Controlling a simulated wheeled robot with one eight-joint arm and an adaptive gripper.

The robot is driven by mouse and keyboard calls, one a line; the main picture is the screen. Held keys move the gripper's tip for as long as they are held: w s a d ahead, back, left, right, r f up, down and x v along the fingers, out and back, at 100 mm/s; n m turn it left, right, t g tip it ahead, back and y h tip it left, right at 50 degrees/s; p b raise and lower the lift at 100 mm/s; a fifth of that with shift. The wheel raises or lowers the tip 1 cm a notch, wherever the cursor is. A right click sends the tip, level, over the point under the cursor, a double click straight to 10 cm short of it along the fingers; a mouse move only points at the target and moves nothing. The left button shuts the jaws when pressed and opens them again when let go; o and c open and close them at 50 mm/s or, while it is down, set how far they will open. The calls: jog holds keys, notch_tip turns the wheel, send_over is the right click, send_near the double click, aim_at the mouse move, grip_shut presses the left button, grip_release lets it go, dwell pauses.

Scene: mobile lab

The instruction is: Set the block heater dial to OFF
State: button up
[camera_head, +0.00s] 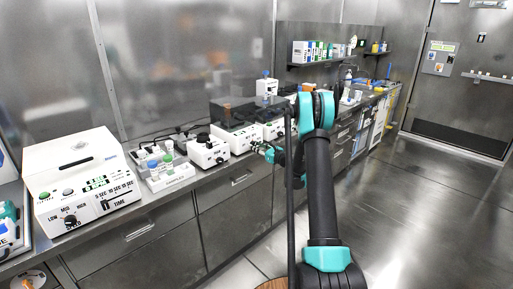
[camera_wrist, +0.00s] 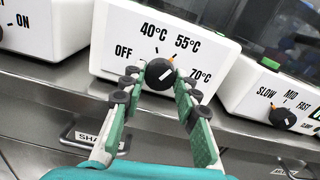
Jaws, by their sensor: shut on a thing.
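The block heater (camera_wrist: 112,38) fills the upper middle of the wrist view. Its white front is marked OFF, 40°C, 55°C and 70°C. Its round black dial (camera_wrist: 160,74) has a pale line on its face, and a small orange mark shows at its upper right edge, toward 55°C. My gripper (camera_wrist: 159,83) has its green fingers with black pads on either side of the dial, shut on it. In the head view my gripper (camera_head: 267,151) is at the front of the row of devices, and the dial cannot be made out.
A device marked SLOW, MID, FAST (camera_wrist: 262,92) stands close on the right. Another white device with an ON label (camera_wrist: 45,28) stands on the left. Steel drawers (camera_head: 235,203) lie below the counter. The floor (camera_head: 420,190) on the right is clear.

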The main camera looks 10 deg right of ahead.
jog(key=n, duration=2.2)
dwell(0.8)
jog(key=o, duration=1.2)
jog(key=shift+c, duration=0.2)
jog(key=v, duration=1.2)
